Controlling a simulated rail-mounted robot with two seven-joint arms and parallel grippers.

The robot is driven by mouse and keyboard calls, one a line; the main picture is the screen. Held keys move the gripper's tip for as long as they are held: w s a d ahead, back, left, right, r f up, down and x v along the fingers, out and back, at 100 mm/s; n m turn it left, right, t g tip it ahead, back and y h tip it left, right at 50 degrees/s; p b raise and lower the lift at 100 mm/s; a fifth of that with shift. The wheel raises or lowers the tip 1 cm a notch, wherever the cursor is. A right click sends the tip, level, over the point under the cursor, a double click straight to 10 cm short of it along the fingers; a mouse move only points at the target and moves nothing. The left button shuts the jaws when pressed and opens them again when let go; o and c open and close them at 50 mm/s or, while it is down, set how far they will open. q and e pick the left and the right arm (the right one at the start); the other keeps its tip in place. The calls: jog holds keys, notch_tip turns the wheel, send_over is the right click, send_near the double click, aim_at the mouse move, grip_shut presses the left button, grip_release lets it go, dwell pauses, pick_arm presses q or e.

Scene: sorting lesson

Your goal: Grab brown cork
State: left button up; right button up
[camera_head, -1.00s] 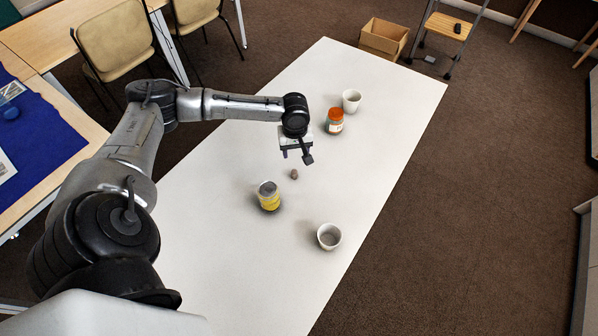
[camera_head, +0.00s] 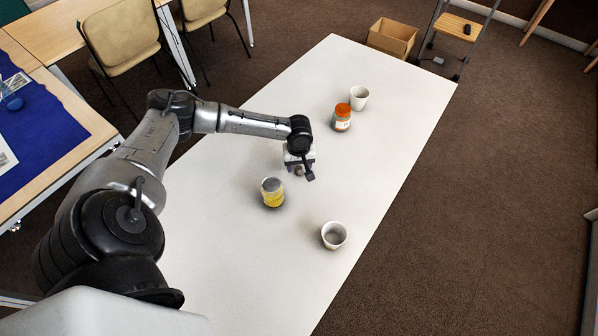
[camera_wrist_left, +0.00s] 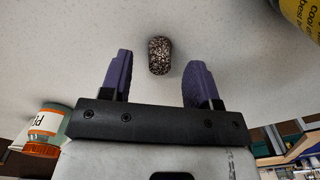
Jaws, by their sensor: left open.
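The brown cork (camera_head: 299,171) stands on the white table, small and partly hidden by my left gripper in the head view. In the left wrist view the speckled brown cork (camera_wrist_left: 160,55) lies just beyond the fingertips, in line with the gap between them. My left gripper (camera_head: 300,172) is low over the table close to the cork. Its two purple fingers (camera_wrist_left: 158,75) are apart with nothing between them. My right gripper is in neither view.
A yellow can (camera_head: 272,193) stands close to the left of the cork. A white cup (camera_head: 334,235) is nearer, and an orange-lidded jar (camera_head: 342,117) and another white cup (camera_head: 359,97) are farther back. The white table (camera_head: 240,270) is otherwise mostly clear.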

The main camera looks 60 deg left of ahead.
pick_arm(q)
notch_tip(320, 180, down, 2)
jog(key=shift+c, duration=0.4)
grip_shut()
